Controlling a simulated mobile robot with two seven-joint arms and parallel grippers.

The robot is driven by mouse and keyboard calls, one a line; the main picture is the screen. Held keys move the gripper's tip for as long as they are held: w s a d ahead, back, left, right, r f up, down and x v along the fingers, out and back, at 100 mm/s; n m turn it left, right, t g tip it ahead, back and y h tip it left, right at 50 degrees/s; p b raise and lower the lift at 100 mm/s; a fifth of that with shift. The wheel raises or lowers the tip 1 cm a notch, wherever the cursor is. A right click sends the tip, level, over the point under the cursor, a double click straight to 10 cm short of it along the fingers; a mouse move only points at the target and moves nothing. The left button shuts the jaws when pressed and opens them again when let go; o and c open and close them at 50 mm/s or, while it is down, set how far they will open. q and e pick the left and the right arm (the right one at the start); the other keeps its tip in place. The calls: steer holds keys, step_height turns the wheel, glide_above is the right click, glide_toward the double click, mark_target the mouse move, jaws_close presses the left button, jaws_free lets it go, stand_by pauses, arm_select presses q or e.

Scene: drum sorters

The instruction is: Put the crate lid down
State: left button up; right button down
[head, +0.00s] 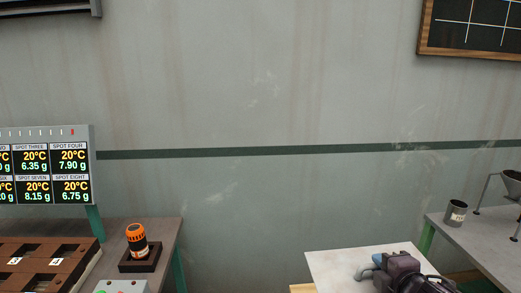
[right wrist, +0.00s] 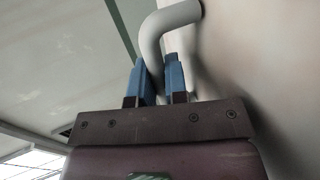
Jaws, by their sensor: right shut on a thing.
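The crate lid (head: 330,264) is a pale flat panel at the bottom of the head view, right of the middle. A grey bent handle (head: 364,272) stands on it. My right gripper (head: 374,264) is shut on this handle, with its blue fingers on either side. In the right wrist view, the handle (right wrist: 170,22) runs between the blue fingertips (right wrist: 158,72), and the pale lid (right wrist: 262,60) fills the right side. The lower part of the lid is cut off by the frame, and its height cannot be told. My left gripper is not in view.
A pale wooden edge (head: 302,288) shows under the lid's left corner. At the right, a grey table (head: 475,240) carries a metal cup (head: 455,212). At the left, a table (head: 160,228) carries an orange-capped jar (head: 137,238), brown trays (head: 40,262) and a display (head: 45,165).

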mark_target(357, 291)
steer(key=shift+m+h, duration=0.5)
steer(key=shift+h, duration=0.1)
steer(key=s+a, duration=0.2)
steer(key=s+a+f, duration=0.1)
steer(key=s+a, duration=0.3)
steer(key=shift+s+f, duration=0.3)
steer(key=shift+f, duration=0.05)
steer(key=shift+s+a+f, duration=0.1)
steer(key=shift+s+f, duration=0.1)
steer(key=shift+f, duration=0.1)
steer(key=f, duration=0.1)
steer(key=s+f, duration=0.1)
steer(key=f, duration=0.3)
steer(key=shift+s+f, duration=0.2)
steer(key=shift+s, duration=0.05)
